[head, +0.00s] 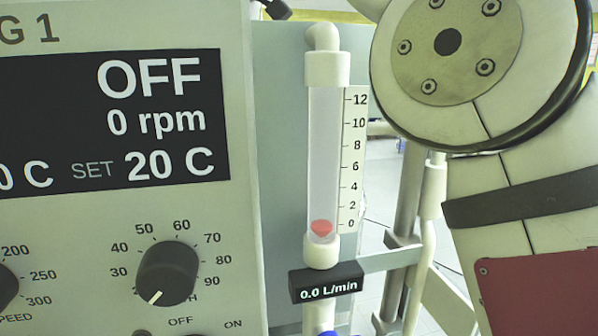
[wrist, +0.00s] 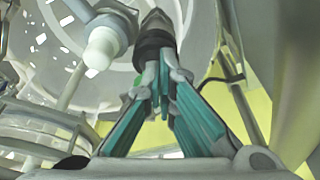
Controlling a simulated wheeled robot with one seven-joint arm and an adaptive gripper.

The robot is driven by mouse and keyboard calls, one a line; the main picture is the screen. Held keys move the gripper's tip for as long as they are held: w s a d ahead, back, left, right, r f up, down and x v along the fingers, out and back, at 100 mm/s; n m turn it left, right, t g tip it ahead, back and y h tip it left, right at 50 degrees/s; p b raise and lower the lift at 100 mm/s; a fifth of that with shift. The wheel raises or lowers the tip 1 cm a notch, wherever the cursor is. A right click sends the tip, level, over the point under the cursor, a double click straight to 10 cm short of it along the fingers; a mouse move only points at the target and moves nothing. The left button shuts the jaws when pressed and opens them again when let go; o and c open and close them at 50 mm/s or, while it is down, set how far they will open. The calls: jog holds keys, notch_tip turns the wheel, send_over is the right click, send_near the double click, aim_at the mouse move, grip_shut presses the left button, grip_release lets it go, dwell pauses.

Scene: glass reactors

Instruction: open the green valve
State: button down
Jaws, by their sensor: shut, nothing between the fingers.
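In the wrist view my gripper (wrist: 170,78) points away from the camera, its two teal-padded fingers drawn together at the tips with nothing held. A small bright green patch (wrist: 137,88) shows just left of and behind the fingers. It may be part of the green valve, but it is mostly hidden and I cannot tell its handle position. A dark grey fitting (wrist: 154,40) appears just beyond the fingertips; I cannot tell whether they touch. In the head view neither my gripper nor a green valve is visible.
The head view shows a flow meter (head: 322,150) with its red float at the bottom, a display (head: 326,283) reading 0.0 L/min and a control panel (head: 215,235) reading OFF. The wrist view shows a white fitting (wrist: 103,48) and a round rack (wrist: 40,130) at left.

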jog(key=shift+s+f, duration=0.1)
jog(key=shift+f, duration=0.25)
jog(key=shift+a+f, duration=0.1)
dwell(0.3)
dwell(0.3)
jog(key=shift+w+d, duration=0.3)
jog(key=shift+w, duration=0.7)
jog(key=shift+d, duration=0.25)
jog(key=shift+d+f, duration=0.1)
jog(key=shift+d, duration=0.05)
dwell(0.3)
